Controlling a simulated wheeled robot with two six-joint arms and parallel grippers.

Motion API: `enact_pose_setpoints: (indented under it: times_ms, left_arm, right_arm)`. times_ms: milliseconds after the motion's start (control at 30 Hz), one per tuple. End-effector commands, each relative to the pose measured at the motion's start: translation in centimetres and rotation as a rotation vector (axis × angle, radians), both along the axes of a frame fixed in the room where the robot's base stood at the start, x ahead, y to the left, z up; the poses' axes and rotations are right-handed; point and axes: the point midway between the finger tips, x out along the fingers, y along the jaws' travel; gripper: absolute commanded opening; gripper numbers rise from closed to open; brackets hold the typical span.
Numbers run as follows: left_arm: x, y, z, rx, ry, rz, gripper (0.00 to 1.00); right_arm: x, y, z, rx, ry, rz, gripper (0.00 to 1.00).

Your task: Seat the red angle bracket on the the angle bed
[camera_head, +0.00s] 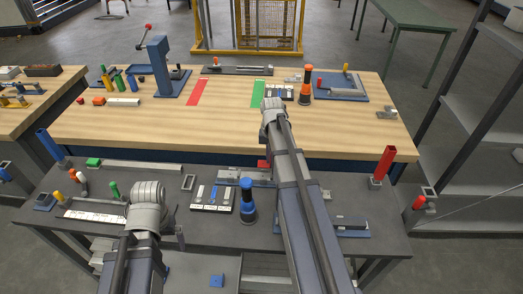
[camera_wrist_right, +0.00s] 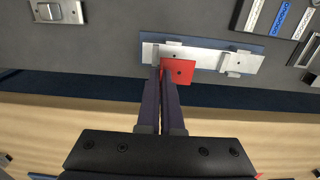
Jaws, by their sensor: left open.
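The red angle bracket (camera_wrist_right: 180,72) is between the closed fingers of my right gripper (camera_wrist_right: 168,75) in the right wrist view. A small red part of it shows beside my right arm in the head view (camera_head: 263,164). The angle bed, a pale metal strip on a blue base (camera_wrist_right: 205,57), lies under and beside the bracket. The bracket overlaps the strip's edge near its left end; I cannot tell whether they touch. The bed is partly hidden by my right arm in the head view (camera_head: 230,174). My left arm (camera_head: 145,215) is over the dark bench's left part, its fingertips hard to make out.
A panel with labelled strips (camera_head: 211,199) and a blue-topped cylinder (camera_head: 247,203) stand near the bed. A red upright holder (camera_head: 384,165) is at the dark bench's right. The wooden table (camera_head: 200,125) behind carries fixtures and tools, with free room in its middle.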

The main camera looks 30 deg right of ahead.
Motion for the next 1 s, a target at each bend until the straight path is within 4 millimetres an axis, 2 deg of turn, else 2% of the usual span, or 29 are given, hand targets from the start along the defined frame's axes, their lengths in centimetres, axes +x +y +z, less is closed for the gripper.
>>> enact_pose_setpoints:
  times_ms: [367, 800, 1000]
  left_arm:
    - [0.0, 0.0, -0.8, 0.0, 0.0, 0.0, 1.0]
    - [0.0, 0.0, -4.5, 0.0, 0.0, 0.001, 1.0]
    - [0.0, 0.0, -5.4, 0.0, 0.0, 0.001, 1.0]
  right_arm:
    - [0.0, 0.0, -0.9, 0.0, 0.0, 0.0, 0.0]
    - [0.0, 0.0, -4.5, 0.0, 0.0, 0.0, 0.0]
    - [0.0, 0.0, -5.4, 0.0, 0.0, 0.0, 0.0]
